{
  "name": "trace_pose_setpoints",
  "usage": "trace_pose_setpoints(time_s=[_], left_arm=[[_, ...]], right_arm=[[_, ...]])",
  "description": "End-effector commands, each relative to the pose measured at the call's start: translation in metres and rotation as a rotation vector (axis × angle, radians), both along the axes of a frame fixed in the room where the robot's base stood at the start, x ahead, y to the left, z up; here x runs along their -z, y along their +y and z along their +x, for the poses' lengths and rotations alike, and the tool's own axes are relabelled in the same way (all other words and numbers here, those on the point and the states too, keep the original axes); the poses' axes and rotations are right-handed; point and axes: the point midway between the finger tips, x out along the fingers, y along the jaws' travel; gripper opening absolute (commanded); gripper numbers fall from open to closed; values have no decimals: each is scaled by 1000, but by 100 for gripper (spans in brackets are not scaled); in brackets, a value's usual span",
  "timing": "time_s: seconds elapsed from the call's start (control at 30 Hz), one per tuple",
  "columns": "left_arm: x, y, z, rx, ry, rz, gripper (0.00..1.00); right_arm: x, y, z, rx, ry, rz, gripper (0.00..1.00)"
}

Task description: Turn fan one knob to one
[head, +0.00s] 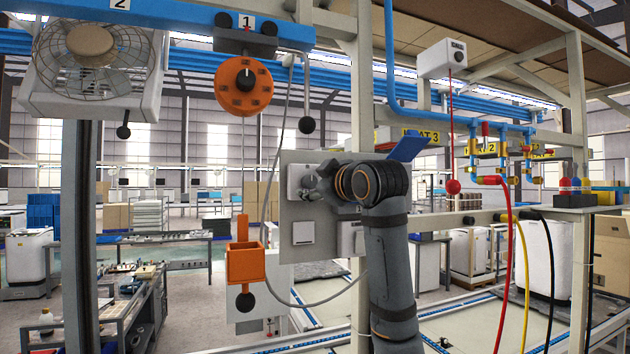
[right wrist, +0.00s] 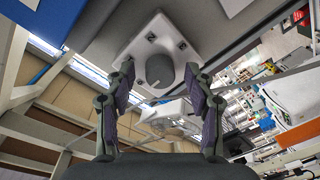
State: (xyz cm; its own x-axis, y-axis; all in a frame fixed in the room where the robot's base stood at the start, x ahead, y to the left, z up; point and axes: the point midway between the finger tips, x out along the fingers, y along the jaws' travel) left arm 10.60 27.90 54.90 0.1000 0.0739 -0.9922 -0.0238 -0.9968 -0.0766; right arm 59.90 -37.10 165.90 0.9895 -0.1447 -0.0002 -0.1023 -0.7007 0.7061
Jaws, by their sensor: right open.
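A grey round knob (right wrist: 160,70) on a white square plate (right wrist: 146,40) shows in the right wrist view, between and beyond my open fingers. My right gripper (right wrist: 159,105) is open around the line to this knob; contact with it cannot be made out. In the head view, my right gripper (head: 314,188) is in front of the grey panel (head: 290,215), beside a white knob plate (head: 296,180) that it partly hides. No fan number is readable on the knob. My left gripper is not in view.
A caged fan (head: 90,55) hangs at the upper left. An orange reel (head: 243,86) hangs under a label 1, with an orange box (head: 245,264) below it. A grey cable loops beside the panel. A red ball (head: 453,187) hangs at right, near colored hoses.

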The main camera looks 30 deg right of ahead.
Motion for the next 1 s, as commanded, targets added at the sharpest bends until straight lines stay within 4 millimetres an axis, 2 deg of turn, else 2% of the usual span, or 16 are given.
trace_pose_setpoints(time_s=[0.07,0.47,0.77,1.0], left_arm=[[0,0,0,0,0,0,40],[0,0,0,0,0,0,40],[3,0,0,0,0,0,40],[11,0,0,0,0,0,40]], right_arm=[[0,0,0,0,0,0,54],[0,0,0,0,0,1,0],[1,0,0,-1,-9,38,0],[2,1,-1,-1,-45,178,0]])
